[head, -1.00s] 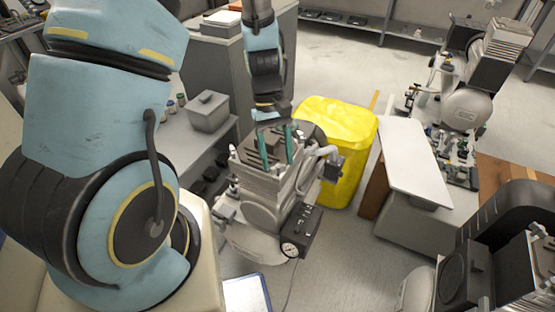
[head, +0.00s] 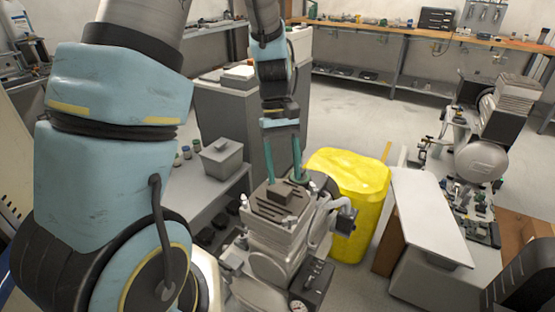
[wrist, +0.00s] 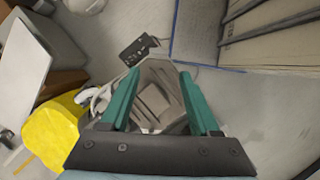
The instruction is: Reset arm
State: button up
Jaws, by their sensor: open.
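My gripper (head: 284,163) has two long green fingers held apart, with nothing between them. It points down over the grey dental compressor (head: 280,238) in the head view. In the wrist view the open fingers (wrist: 160,92) frame the compressor's ribbed top (wrist: 156,102), which lies beneath them. A small dark block (head: 283,192) sits on the compressor's top. How much space lies between the fingertips and the compressor is hard to tell.
A yellow bin (head: 352,190) stands close behind the compressor, to the right. A grey shelf unit with a lidded grey box (head: 222,158) is at left. A white-topped bench (head: 430,215) and another compressor (head: 482,155) are at right. Open floor lies behind.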

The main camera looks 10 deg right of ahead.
jog(key=a+r+m+t, duration=0.1)
jog(key=a+r+t, duration=0.1)
jog(key=a, duration=0.8)
jog(key=w+a+r+t, duration=0.1)
jog(key=a+r+t, duration=0.2)
jog(key=a, duration=0.7)
jog(key=shift+r+m+t, duration=0.25)
jog(key=shift+m+t, duration=0.15)
jog(key=shift+t, duration=0.1)
jog(key=shift+w+a, duration=0.1)
jog(key=shift+w, duration=0.05)
